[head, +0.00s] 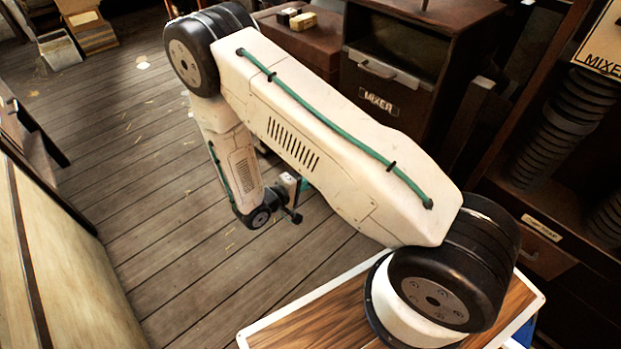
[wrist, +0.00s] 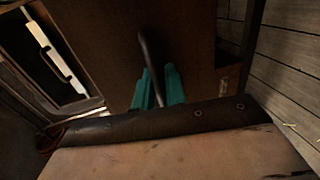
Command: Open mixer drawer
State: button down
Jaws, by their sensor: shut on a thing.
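In the wrist view, my gripper's teal fingers (wrist: 158,88) are shut on a dark curved handle (wrist: 149,52) in front of a brown panel (wrist: 190,45). I cannot tell whether that panel belongs to the mixer drawer. In the head view my arm hides most of the gripper and what it holds.
In the wrist view, a pale strip with a dark handle (wrist: 55,50) is at left beside a dark opening. In the head view, shelves with stacked black discs (head: 565,125) stand at right. Open plank floor (head: 120,150) lies to the left.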

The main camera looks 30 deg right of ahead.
jog(key=shift+w+a+r, duration=0.1)
jog(key=shift+w+a, duration=0.05)
jog(key=shift+w, duration=0.2)
jog(key=c, duration=1.8)
grip_release()
jog(key=shift+s, duration=0.15)
jog(key=v, duration=0.7)
jog(key=shift+a+r, duration=0.1)
jog(key=shift+a, duration=0.25)
